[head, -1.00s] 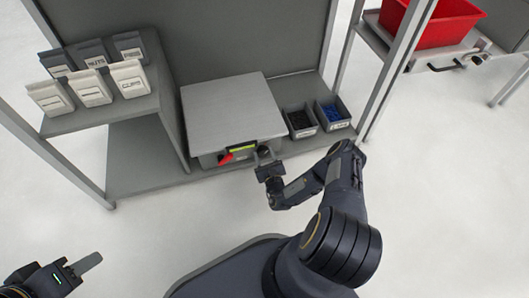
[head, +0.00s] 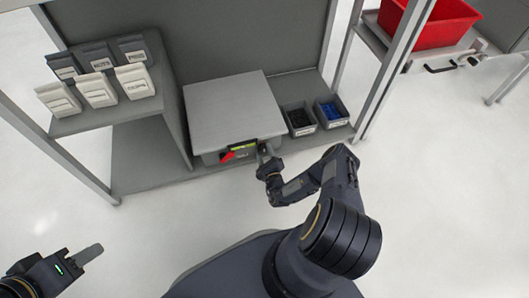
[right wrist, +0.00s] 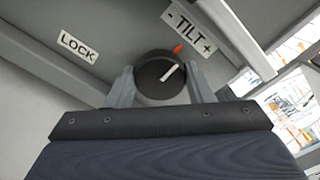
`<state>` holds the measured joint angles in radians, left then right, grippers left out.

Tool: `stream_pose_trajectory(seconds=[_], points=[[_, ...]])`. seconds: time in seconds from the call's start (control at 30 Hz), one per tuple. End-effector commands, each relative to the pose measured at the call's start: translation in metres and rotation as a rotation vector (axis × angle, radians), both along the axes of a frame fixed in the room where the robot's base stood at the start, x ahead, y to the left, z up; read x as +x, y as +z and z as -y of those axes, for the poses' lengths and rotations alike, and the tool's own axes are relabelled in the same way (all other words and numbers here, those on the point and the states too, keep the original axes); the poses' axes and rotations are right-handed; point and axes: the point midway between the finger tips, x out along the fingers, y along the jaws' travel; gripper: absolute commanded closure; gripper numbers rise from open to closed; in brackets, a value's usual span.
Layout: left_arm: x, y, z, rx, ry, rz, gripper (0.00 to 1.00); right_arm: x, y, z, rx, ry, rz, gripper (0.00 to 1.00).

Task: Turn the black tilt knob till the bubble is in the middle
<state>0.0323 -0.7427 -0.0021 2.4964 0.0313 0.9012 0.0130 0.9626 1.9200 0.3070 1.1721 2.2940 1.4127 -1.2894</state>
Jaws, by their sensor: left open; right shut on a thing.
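The black tilt knob (right wrist: 158,78) sits under a label reading "- TILT +" in the right wrist view. Its white pointer line points up and right, close to a red mark on the panel. My right gripper (right wrist: 160,84) is shut on the knob, one finger on each side. In the head view my right gripper (head: 266,160) is at the front right of the grey levelling box (head: 230,108). The yellow-green bubble level (head: 243,148) is on the box's front; the bubble is too small to make out. My left gripper (head: 88,256) is open and empty at the lower left.
A red lever (head: 228,157) is left of the level, and a LOCK label (right wrist: 77,47) is left of the knob. Two small bins, one with dark parts (head: 299,119) and one with blue parts (head: 331,112), stand right of the box. White and grey containers (head: 98,90) are on the left shelf.

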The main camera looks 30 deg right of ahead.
Motion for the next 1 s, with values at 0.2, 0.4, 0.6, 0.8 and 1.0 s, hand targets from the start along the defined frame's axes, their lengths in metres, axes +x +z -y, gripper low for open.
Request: stream_pose_trajectory(seconds=[0.2, 0.4, 0.6, 0.8, 1.0], points=[[0.000, 0.000, 0.000, 0.000, 0.000, 0.000, 0.58, -0.001, -0.002, 0.000, -0.007, -0.001, -0.005, 0.75], [0.000, 0.000, 0.000, 0.000, 0.000, 0.000, 0.58, -0.001, -0.002, 0.000, -0.005, -0.001, -0.005, 0.75], [0.000, 0.000, 0.000, 0.000, 0.000, 0.000, 0.58, -0.001, -0.001, 0.000, -0.005, -0.001, -0.003, 0.31], [0.000, 0.000, 0.000, 0.000, 0.000, 0.000, 0.58, -0.001, 0.000, 0.000, -0.006, 0.000, -0.003, 0.31], [0.000, 0.007, 0.000, 0.000, 0.000, 0.000, 0.58, -0.014, 0.001, -0.002, -0.004, -0.003, -0.005, 0.31]])
